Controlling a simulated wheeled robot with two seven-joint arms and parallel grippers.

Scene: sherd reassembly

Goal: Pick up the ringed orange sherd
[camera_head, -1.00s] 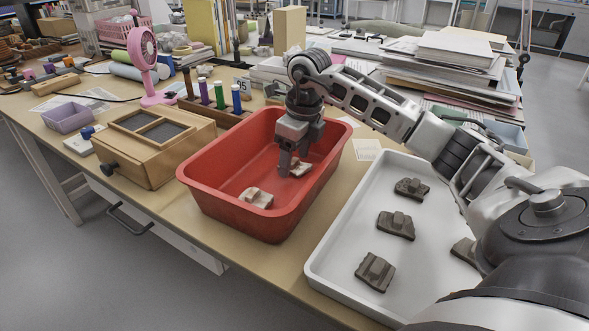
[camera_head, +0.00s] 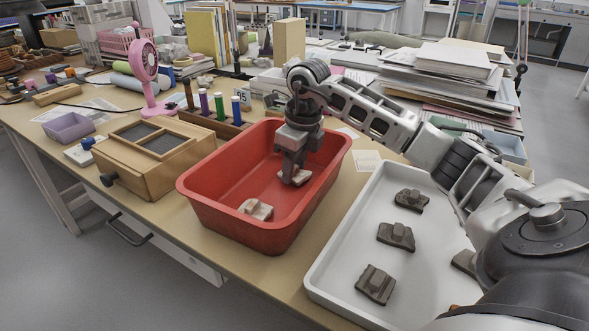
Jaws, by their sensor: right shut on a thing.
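My right gripper (camera_head: 293,178) reaches down into the red tub (camera_head: 232,221) and is shut on a pale sherd (camera_head: 301,179) low in the tub. The fingers hide part of this sherd; I cannot tell whether it touches the floor. It looks cream-coloured, and I make out no ring or orange surface on it. A second pale sherd (camera_head: 256,209) lies free in the tub, nearer the front left. My left gripper is not in view.
A white tray (camera_head: 337,270) at right holds several dark sherds (camera_head: 396,236), partly behind my right arm. A wooden box (camera_head: 154,155) and a rack of coloured tubes (camera_head: 219,109) stand left of the tub. Stacked papers (camera_head: 450,62) lie behind.

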